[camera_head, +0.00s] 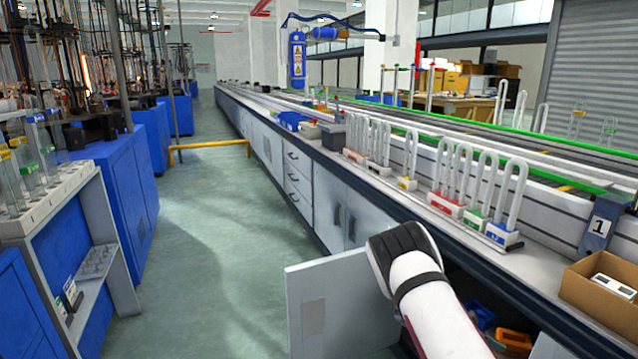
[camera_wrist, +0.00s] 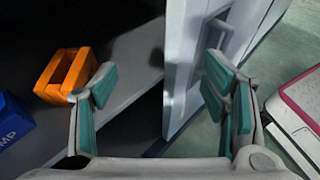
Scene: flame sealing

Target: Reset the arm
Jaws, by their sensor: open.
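My gripper shows in the wrist view (camera_wrist: 160,88), with its two green-padded fingers spread apart and nothing between them. It points down toward the open cabinet under the long bench. In the head view my white arm with a dark joint reaches in at the lower right, and the gripper itself is hidden. The open grey cabinet door (camera_head: 330,300) stands out into the aisle, left of my arm. In the wrist view the door (camera_wrist: 190,70) and its handle (camera_wrist: 222,38) appear just beyond the fingers. An orange frame-shaped thing (camera_wrist: 52,74) lies inside the cabinet, left of the left finger.
A blue object (camera_wrist: 12,122) lies in the cabinet; the head view shows blue and orange items (camera_head: 512,340) there. The bench (camera_head: 325,150) carries racks of glass tubes (camera_head: 485,222) and a cardboard box (camera_head: 600,290). Blue cabinets (camera_head: 100,190) line the left.

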